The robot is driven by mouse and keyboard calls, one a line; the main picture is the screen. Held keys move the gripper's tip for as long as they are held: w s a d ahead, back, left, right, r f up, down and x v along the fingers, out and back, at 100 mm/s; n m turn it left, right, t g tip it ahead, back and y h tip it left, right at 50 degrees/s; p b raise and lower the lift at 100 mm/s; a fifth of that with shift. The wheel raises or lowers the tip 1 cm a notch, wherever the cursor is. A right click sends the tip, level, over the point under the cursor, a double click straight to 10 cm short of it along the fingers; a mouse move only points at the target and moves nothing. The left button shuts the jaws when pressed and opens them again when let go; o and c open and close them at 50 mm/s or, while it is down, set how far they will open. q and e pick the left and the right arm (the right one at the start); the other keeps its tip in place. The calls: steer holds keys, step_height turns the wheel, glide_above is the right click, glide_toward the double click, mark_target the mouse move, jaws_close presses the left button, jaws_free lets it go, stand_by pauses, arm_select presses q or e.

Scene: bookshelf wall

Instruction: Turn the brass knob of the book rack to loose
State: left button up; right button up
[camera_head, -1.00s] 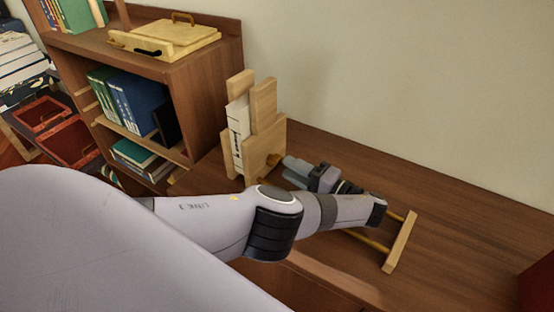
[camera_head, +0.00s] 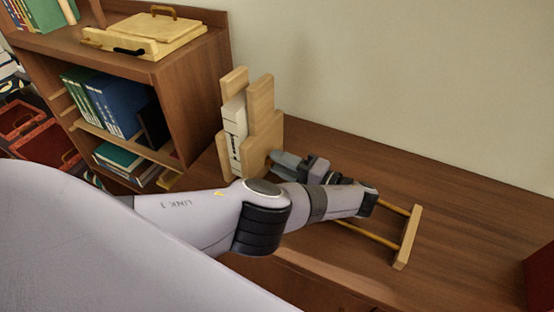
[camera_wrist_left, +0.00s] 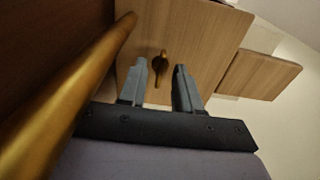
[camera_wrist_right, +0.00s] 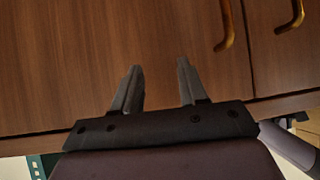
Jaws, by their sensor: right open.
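The wooden book rack (camera_head: 255,149) stands on the brown desk, with white books (camera_head: 235,125) held between its boards. Its brass knob (camera_wrist_left: 160,65) shows in the left wrist view on the face of a wooden end board (camera_wrist_left: 195,40). My left gripper (camera_wrist_left: 159,82) is open, with one finger on each side of the knob and a visible gap to each. In the head view my left gripper (camera_head: 285,161) meets the rack from the right, and the knob is hidden. My right gripper (camera_wrist_right: 158,80) is open and empty before wooden cabinet doors.
The rack's brass rods (camera_head: 363,238) run to a far end bar (camera_head: 408,237), passing close to my left arm; one rod (camera_wrist_left: 70,95) fills the left wrist view's left side. A bookshelf (camera_head: 190,75) stands at left.

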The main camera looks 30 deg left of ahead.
arm_select(q)
steer(key=shift+c, duration=0.3)
jaws_close()
steer(key=shift+n, duration=0.7)
steer(key=shift+o, duration=0.3)
jaws_free()
